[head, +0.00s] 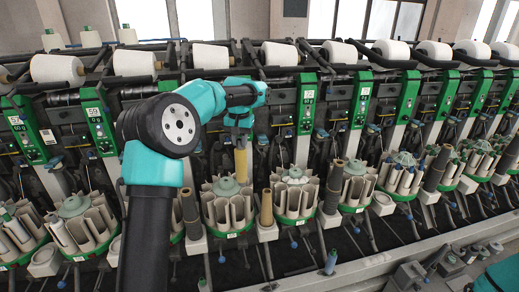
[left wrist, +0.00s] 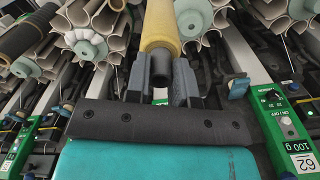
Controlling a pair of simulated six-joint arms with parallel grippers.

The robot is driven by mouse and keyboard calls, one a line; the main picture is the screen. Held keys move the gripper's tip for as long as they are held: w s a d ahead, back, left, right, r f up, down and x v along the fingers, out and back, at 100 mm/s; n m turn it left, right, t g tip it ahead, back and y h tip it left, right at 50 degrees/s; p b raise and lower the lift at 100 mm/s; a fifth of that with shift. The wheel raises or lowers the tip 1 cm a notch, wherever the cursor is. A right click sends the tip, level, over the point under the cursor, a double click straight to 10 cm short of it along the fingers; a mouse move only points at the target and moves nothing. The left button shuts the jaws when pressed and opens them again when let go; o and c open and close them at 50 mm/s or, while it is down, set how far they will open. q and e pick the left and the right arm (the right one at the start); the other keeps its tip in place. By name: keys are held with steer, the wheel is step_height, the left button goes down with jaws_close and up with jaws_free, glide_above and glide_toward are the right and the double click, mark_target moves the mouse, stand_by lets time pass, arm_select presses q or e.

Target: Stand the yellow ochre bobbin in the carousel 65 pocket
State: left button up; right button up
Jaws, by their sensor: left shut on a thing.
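The yellow ochre bobbin (head: 241,163) hangs upright below my left gripper (head: 238,132), over the back of a carousel (head: 228,207) with several pale pockets. In the left wrist view my left gripper (left wrist: 161,88) is shut on the narrow end of the bobbin (left wrist: 160,25), which points away from the camera between two carousels. I cannot read a 65 label, so I cannot tell which carousel it names. A part of my right arm (head: 500,278) shows at the lower right corner; its fingers cannot be made out clearly.
Another carousel (head: 293,195) stands to the right. A tan bobbin (head: 266,208) and dark bobbins (head: 190,212) stand on pegs between carousels. Green panels read 59 (head: 96,122) and, in the left wrist view, 62 (left wrist: 290,130). A metal rail (head: 345,272) runs along the front.

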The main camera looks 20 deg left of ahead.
arm_select(q)
steer(key=shift+s+a+r+n, duration=0.2)
steer(key=shift+s+a, duration=0.15)
steer(key=shift+a, duration=0.2)
steer(key=shift+s+a+r+n, duration=0.1)
steer(key=shift+s+a+r, duration=0.15)
steer(key=shift+a, duration=0.25)
steer(key=shift+f, duration=0.15)
steer(key=shift+f, duration=1.8)
steer(key=shift+f, duration=2.35)
steer(key=shift+f, duration=2.25)
